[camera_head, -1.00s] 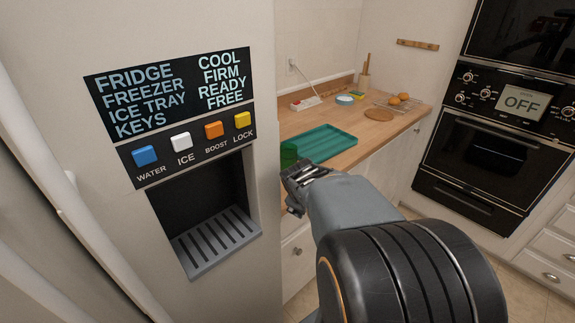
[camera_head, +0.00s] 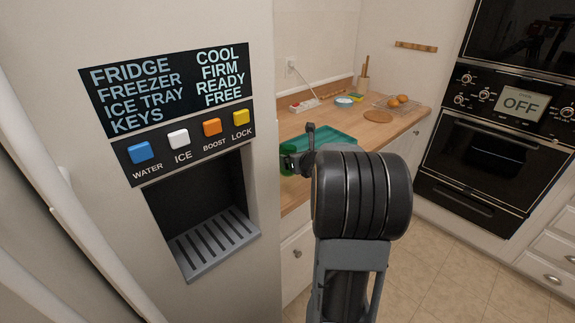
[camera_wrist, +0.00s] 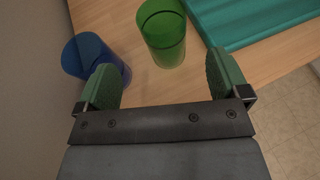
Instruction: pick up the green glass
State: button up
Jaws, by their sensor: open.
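The green glass (camera_wrist: 163,36) stands on the wooden counter, ahead of my gripper (camera_wrist: 171,82) in the wrist view. My gripper's two green-padded fingers are spread wide, with nothing between them.
A blue glass (camera_wrist: 88,56) stands close by the left finger. A teal tray (camera_wrist: 240,22) lies to the right of the green glass. The wooden counter (camera_head: 378,133) holds a round board, a rack and small items farther back. The fridge (camera_head: 262,60) borders the counter's left side.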

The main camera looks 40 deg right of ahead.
jog(key=shift+f+p+x, duration=0.2)
jog(key=shift+p+x, duration=0.25)
jog(key=shift+x, duration=2.2)
jog(key=shift+f+p+x, duration=0.15)
jog(key=shift+p+x, duration=0.25)
jog(key=shift+x, duration=2.2)
jog(key=shift+s+d, duration=0.2)
jog(key=c, duration=1.1)
